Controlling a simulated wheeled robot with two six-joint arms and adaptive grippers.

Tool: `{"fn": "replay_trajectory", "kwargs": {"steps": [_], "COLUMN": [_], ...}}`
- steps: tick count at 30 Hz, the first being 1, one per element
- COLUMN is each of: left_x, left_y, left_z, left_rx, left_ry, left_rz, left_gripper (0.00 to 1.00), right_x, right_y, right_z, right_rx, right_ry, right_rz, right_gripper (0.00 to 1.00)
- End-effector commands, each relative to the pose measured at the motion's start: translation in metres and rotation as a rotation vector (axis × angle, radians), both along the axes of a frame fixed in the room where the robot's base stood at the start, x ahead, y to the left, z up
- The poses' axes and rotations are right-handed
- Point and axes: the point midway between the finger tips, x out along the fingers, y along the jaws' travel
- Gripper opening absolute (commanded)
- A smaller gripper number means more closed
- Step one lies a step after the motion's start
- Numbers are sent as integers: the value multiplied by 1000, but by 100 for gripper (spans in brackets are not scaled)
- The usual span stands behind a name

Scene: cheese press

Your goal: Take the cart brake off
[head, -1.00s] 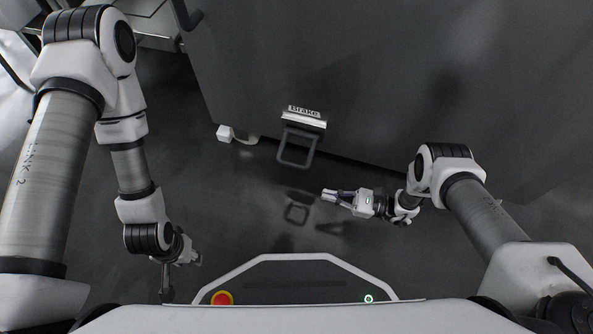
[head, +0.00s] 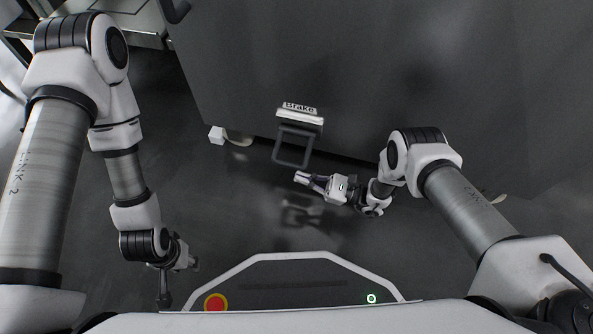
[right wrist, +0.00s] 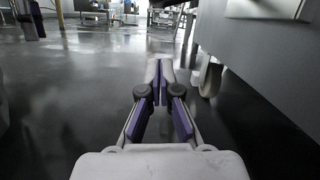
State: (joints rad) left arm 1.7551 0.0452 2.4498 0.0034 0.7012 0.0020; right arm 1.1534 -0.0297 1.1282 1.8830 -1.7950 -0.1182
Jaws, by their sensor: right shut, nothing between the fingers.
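The cart (head: 400,70) is a large dark grey body across the top of the head view. Its brake is a dark square loop handle (head: 293,147) below a light plate marked "Brake" (head: 300,114), low on the near side. My right gripper (head: 301,178) is shut and empty, pointing left, just below the loop's lower bar in the picture; I cannot tell the height gap. The right wrist view also shows its fingers (right wrist: 159,80) together. My left gripper (head: 186,263) is low at the left, far from the brake; its fingers are not clear.
A white caster (head: 217,135) shows under the cart's left corner, and a wheel (right wrist: 210,77) in the right wrist view. A metal table (head: 120,30) stands at the upper left. Dark floor (head: 230,210) is clear between my arms.

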Motion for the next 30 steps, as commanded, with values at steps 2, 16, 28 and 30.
{"fn": "replay_trajectory", "kwargs": {"steps": [2, 16, 28, 30], "left_x": [0, 1, 1, 1], "left_y": [0, 0, 0, 0], "left_z": [-9, -11, -8, -7], "left_rx": [0, 0, 0, 0], "left_ry": [-1, -2, -1, -1], "left_rz": [1, 3, 2, 2], "left_gripper": [39, 39, 39, 39], "right_x": [5, 0, 2, 3], "right_y": [18, 20, 20, 21], "right_z": [1, 44, 47, 48], "right_rx": [0, -1, 7, 13], "right_ry": [-1, -1, 26, 42], "right_rz": [3, 0, -1, -1], "right_gripper": [0, 0, 0, 0]}}
